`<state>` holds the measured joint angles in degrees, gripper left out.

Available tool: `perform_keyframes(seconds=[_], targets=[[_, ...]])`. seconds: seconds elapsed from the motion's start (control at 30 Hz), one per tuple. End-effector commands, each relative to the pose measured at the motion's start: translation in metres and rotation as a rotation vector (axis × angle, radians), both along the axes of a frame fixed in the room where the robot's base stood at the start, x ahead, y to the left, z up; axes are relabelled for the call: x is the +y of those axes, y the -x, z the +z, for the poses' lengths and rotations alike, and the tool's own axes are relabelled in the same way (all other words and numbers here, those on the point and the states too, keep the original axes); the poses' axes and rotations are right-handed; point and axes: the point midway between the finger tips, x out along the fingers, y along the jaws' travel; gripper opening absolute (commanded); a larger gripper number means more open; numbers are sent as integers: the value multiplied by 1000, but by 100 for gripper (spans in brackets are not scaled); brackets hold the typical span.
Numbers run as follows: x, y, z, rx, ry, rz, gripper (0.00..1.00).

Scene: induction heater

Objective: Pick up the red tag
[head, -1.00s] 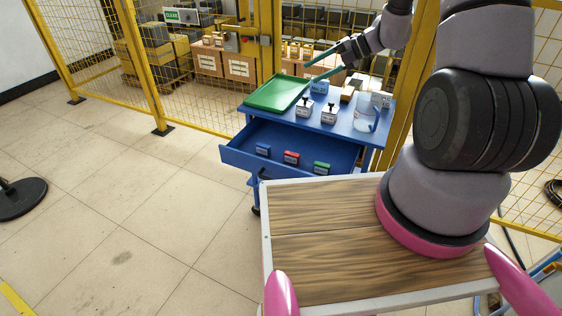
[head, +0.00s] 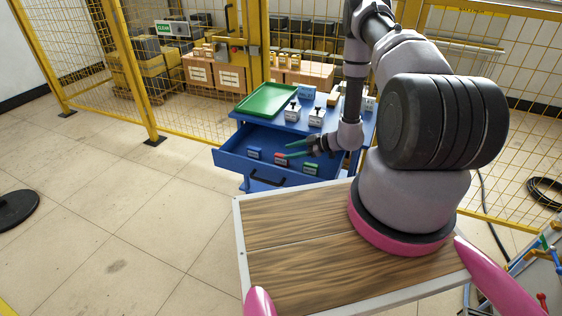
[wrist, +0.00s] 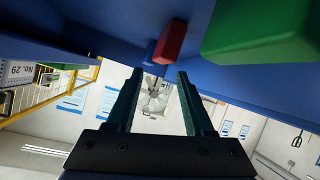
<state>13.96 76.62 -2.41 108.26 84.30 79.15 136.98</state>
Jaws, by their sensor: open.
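The red tag (head: 280,159) lies in the open blue drawer (head: 225,162), between a blue tag (head: 254,153) and a green tag (head: 311,168). In the wrist view the red tag (wrist: 171,41) is beyond the fingertips and near the top, with the green tag (wrist: 258,28) large to its right and part of the blue tag (wrist: 150,50) behind it. My gripper (head: 287,149) is open and empty, with its green fingers reaching over the drawer close to the red tag. In the wrist view my gripper (wrist: 159,75) has a clear gap between its fingers.
The blue cart top (head: 278,123) above the drawer holds a green tray (head: 266,101), two small labelled boxes with black knobs (head: 292,112) and other items. The drawer walls and cart top edge lie near my gripper. Yellow mesh fencing (head: 190,110) stands behind; open floor lies left.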

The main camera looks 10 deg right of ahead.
Motion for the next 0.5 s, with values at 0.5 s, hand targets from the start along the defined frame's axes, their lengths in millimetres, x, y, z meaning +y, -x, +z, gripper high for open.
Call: perform_keyframes(seconds=[0.5], targets=[[36,-19,-37,-4,1,6,53]])
